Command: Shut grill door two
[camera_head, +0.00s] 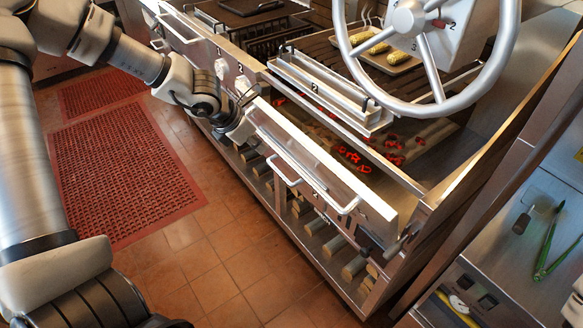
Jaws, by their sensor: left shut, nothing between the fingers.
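Grill door two is the long steel front panel (318,160) with a bar handle (283,170) on its outer face, to the right of a white knob marked 2 (242,85). Its top edge stands out from the grill body, with a gap behind it through which red-glowing coals (353,158) show. It looks tilted partly open. My left gripper (241,127) is shut and empty at the left end of this door, by its outer face. I cannot tell whether it touches the panel.
A large handwheel (438,98) stands above the grill, with corn (379,48) on a tray behind it. Green tongs (545,250) lie on the steel counter at right. Red mats (118,170) lie on the tiled floor, which is open in front of the grill.

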